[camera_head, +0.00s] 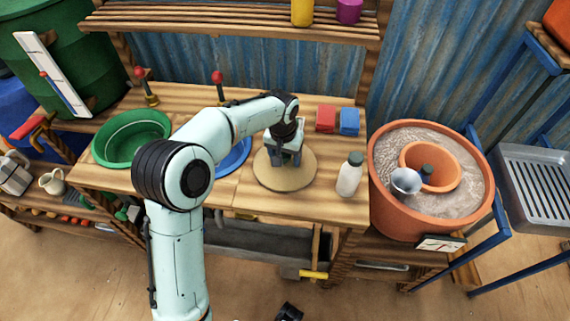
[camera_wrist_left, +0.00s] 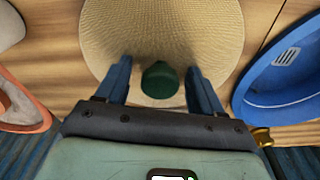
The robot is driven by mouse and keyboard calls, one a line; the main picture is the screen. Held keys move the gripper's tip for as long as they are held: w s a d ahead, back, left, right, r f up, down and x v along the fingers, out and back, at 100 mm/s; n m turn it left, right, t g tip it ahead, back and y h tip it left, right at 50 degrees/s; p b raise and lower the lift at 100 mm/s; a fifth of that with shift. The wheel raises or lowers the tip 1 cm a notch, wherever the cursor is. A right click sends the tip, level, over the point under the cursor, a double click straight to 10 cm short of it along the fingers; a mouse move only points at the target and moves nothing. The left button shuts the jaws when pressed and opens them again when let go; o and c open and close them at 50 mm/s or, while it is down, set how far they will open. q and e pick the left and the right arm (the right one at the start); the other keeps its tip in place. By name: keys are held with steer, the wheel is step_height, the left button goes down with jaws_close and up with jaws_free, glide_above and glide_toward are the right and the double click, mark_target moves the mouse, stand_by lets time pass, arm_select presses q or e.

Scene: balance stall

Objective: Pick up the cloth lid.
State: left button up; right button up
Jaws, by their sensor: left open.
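The cloth lid (camera_head: 268,181) is a round, flat tan disc lying on the wooden bench. The wrist view shows its woven face (camera_wrist_left: 165,30) and a dark green knob (camera_wrist_left: 160,80) on it. My left gripper (camera_head: 285,160) points down over the lid and hides part of it in the head view. In the left wrist view its two blue fingers (camera_wrist_left: 160,88) are spread, one on each side of the knob, with a gap on both sides. They hold nothing. I cannot tell what, if anything, is under the lid. My right gripper is not clearly visible.
A blue bowl (camera_wrist_left: 285,75) is beside the lid, partly behind my arm in the head view. A green bowl (camera_head: 133,138) stands farther left. A white bottle (camera_head: 349,175), red block (camera_head: 325,119) and blue block (camera_head: 348,121) are right. A large terracotta pot (camera_head: 405,215) stands beyond.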

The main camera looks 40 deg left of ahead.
arm_select(q)
steer(key=c, duration=1.2)
step_height(320, 180, up, 20)
steer(key=p, duration=0.4)
steer(key=shift+p, duration=0.35)
steer(key=o, duration=0.3)
steer(key=shift+c, duration=0.4)
